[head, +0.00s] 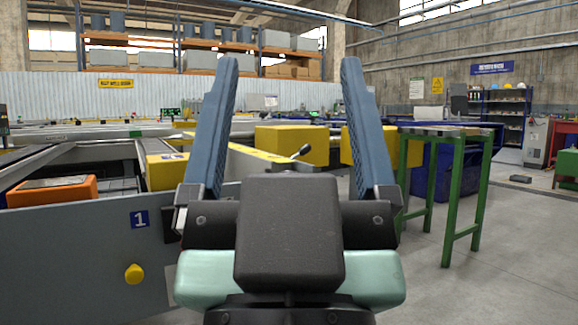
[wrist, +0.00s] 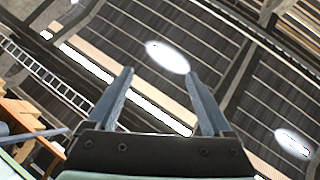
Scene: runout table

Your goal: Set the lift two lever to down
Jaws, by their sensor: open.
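My gripper (head: 289,65) is open and empty, its two blue fingers pointing up and wide apart in the head view. In the wrist view my gripper (wrist: 158,73) is also open, with only the roof behind it. A small lever with a dark knob (head: 303,150) shows between the fingers in the head view, beyond the gripper and tilted to the right. I cannot tell whether it is the lift two lever, as no label for it is legible. Its lower part is hidden behind my gripper.
A grey panel with a blue "1" sign (head: 139,218) and a yellow knob (head: 134,273) stands at the left. Yellow housings (head: 292,143) lie beyond my gripper. A green-legged stand (head: 484,190) is at the right, with free floor (head: 515,245) beyond it.

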